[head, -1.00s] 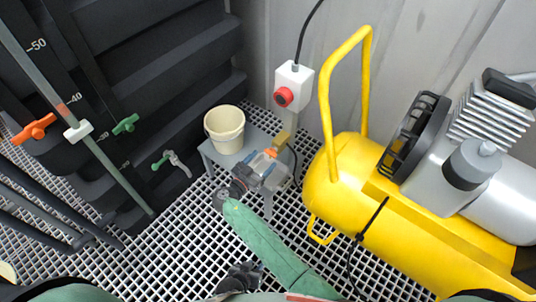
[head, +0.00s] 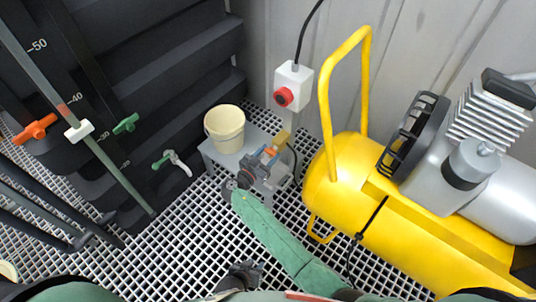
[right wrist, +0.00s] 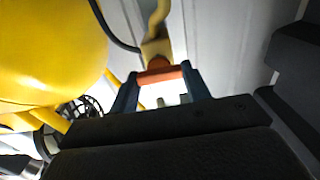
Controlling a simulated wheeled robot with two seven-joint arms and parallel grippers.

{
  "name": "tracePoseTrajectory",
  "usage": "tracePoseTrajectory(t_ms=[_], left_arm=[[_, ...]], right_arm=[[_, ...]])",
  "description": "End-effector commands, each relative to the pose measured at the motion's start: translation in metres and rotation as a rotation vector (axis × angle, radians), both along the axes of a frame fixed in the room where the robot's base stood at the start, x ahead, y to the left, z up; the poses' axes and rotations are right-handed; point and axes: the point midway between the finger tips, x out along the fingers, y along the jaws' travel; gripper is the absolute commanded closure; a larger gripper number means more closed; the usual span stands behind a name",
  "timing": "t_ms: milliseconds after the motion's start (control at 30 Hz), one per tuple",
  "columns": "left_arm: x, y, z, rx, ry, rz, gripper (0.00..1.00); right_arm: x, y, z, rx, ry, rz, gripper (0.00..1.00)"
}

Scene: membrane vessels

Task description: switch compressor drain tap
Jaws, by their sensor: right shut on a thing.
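The yellow compressor (head: 345,180) stands at the right in the head view. My right gripper (head: 267,155), with blue fingers, is at the low grey stand left of the compressor's end. It is shut on an orange tap handle (head: 271,151). In the right wrist view the orange handle (right wrist: 160,75) lies crosswise between the blue fingers (right wrist: 161,84). A brass-coloured tap body (right wrist: 156,48) is just beyond it; this also shows in the head view (head: 283,137). My left gripper (head: 242,274) is low in the head view, away from the tap; its jaws are unclear.
A cream bucket (head: 225,128) stands on the grey stand (head: 208,150). A red switch on a white box (head: 292,86) stands behind. Orange (head: 35,127) and green (head: 126,123) valve handles and a white-green tap (head: 176,160) are at left. Open grating (head: 170,250) lies in front.

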Motion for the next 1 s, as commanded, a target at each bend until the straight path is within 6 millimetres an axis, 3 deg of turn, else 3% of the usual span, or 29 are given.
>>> tracePoseTrajectory(t_ms=[367,667,1000], left_arm=[[0.001,0.001,-0.013,0.001,-0.002,0.002,0.71],[0.0,0.001,-0.026,0.001,0.0,0.003,0.71],[0.001,0.001,-0.025,0.001,-0.004,0.003,0.71]], right_arm=[[0.0,0.0,-0.003,-0.13,0.095,-0.002,0.76],[0.0,0.001,-0.002,-0.349,0.255,-0.001,0.76],[0.001,0.002,-0.001,-0.613,0.445,0.0,0.76]])
